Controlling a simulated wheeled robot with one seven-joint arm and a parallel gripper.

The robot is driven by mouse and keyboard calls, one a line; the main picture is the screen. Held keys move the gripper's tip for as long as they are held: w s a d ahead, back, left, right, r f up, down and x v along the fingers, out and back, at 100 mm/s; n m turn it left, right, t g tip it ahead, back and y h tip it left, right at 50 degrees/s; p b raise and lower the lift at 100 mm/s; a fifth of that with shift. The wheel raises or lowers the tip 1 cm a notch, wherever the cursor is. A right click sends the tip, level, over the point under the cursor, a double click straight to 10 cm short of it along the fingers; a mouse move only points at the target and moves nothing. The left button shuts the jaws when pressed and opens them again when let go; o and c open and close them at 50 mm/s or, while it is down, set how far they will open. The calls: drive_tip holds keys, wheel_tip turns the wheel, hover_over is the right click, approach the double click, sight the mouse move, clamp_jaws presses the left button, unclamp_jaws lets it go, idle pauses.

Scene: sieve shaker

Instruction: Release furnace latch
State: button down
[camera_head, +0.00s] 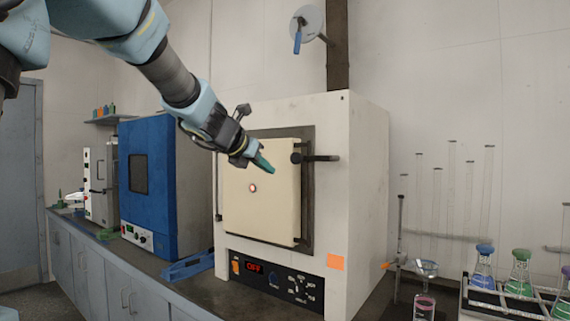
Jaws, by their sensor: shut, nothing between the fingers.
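The furnace (366,185) is a large cream-white box on the bench. Its pale door (262,205) sits in a dark frame, with a small round red-lit spot on its face. The dark latch handle (318,158) sticks out at the upper right of the door and points right. My gripper (267,165) is shut and empty, with teal fingertips, in front of the upper part of the door. It is left of the latch handle and appears apart from it. The control panel (275,279) below shows a red "OFF" display.
A blue oven (152,185) stands left of the furnace, with a blue object (187,266) on the bench between them. At right are glass tubes, a small stand with a funnel (427,268), and a rack of colored flasks (500,300).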

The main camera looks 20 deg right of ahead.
sight(311, 158)
drive_tip(key=shift+s+d+r+m, duration=0.25)
drive_tip(key=shift+d+m, duration=0.05)
drive_tip(key=shift+m, duration=0.3)
drive_tip(key=x, duration=1)
drive_tip(key=r+p, duration=0.2)
drive_tip(key=d+r+p, duration=0.1)
drive_tip(key=r+p, duration=0.1)
drive_tip(key=shift+s, duration=0.25)
